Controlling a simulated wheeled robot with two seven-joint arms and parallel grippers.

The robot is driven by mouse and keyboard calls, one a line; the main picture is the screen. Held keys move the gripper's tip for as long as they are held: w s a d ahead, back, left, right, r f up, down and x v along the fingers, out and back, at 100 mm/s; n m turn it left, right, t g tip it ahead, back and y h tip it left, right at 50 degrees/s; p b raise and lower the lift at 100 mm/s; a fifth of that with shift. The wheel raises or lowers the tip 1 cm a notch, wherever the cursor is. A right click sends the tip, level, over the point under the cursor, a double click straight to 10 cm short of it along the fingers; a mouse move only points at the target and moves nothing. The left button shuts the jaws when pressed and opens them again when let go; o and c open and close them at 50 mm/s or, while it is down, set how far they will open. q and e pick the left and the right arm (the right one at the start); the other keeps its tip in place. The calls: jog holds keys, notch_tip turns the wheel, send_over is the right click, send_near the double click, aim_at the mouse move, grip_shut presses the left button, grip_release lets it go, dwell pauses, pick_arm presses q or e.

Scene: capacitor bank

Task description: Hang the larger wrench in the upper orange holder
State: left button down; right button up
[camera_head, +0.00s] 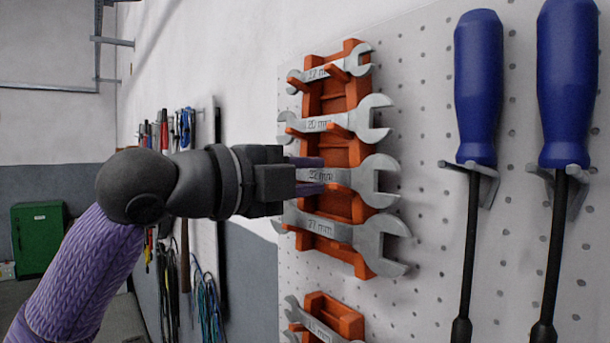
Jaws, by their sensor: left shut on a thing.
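The upper orange holder (355,92) is fixed upright to a white pegboard right of centre. A silver open-ended wrench (378,181), its marking partly covered, lies across the holder's third level. My left gripper (316,174) comes in from the left and is shut on this wrench's handle, with its jaws covering the left end. The wrench lies level and close to the holder's hooks; I cannot tell if it rests on them. A smaller wrench (374,118) and the smallest (357,60) hang above it, and a bigger wrench (380,243) marked 27 mm hangs below.
A lower orange holder (343,318) with another wrench (310,321) is cut off at the bottom. Two blue screwdrivers (478,90) (567,80) hang at the right. Further tools hang on the far left wall. A green cabinet (38,240) stands at far left.

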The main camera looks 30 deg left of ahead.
pick_arm(q)
jog(key=shift+c, duration=2.2)
grip_release()
jog(key=shift+s, duration=0.1)
